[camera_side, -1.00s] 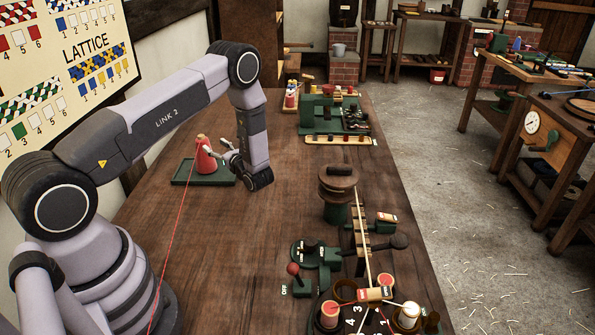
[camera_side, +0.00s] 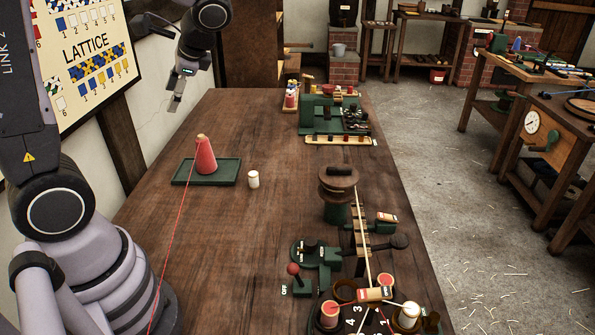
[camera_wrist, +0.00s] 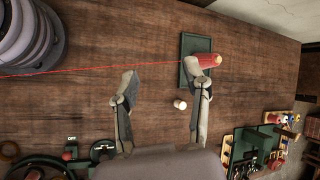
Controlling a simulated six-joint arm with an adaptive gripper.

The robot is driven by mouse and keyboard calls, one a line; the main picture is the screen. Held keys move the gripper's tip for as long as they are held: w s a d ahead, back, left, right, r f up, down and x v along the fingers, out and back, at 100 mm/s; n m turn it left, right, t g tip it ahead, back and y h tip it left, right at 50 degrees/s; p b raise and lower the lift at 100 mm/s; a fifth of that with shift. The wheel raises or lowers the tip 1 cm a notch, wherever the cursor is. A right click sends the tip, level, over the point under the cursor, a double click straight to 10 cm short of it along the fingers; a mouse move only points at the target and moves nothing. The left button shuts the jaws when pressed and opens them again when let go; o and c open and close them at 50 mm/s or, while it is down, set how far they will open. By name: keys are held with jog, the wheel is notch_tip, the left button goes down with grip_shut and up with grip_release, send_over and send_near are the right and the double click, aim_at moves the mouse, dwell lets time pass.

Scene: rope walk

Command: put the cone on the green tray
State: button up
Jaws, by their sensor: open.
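The red cone (camera_side: 205,157) stands upright on the green tray (camera_side: 228,171), on the left part of the wooden table in the side view. A red thread runs from the cone toward the front of the table. The cone (camera_wrist: 207,61) and the tray (camera_wrist: 188,46) also show in the wrist view, near my right-hand finger in the picture. My gripper (camera_side: 175,104) is raised above and behind the tray, apart from the cone. It is open and empty, and its fingers (camera_wrist: 160,88) are spread wide in the wrist view.
A small white cylinder (camera_side: 253,179) stands on the table just right of the tray. A green machine with spools (camera_side: 368,290) fills the front right. A green rack (camera_side: 335,115) stands at the back. The table between the tray and the front edge is clear.

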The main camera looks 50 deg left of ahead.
jog(key=s+d+r+n+t+h, duration=0.2)
jog(key=s+d+t+h, duration=0.1)
jog(key=d, duration=0.3)
jog(key=s+d+r+n+t+h, duration=0.2)
jog(key=s+d+r+t+h, duration=0.1)
jog(key=s+d+t+h, duration=0.1)
jog(key=shift+s+d+r+t, duration=0.3)
jog(key=shift+s+d+t, duration=0.3)
jog(key=shift+s+d, duration=0.45)
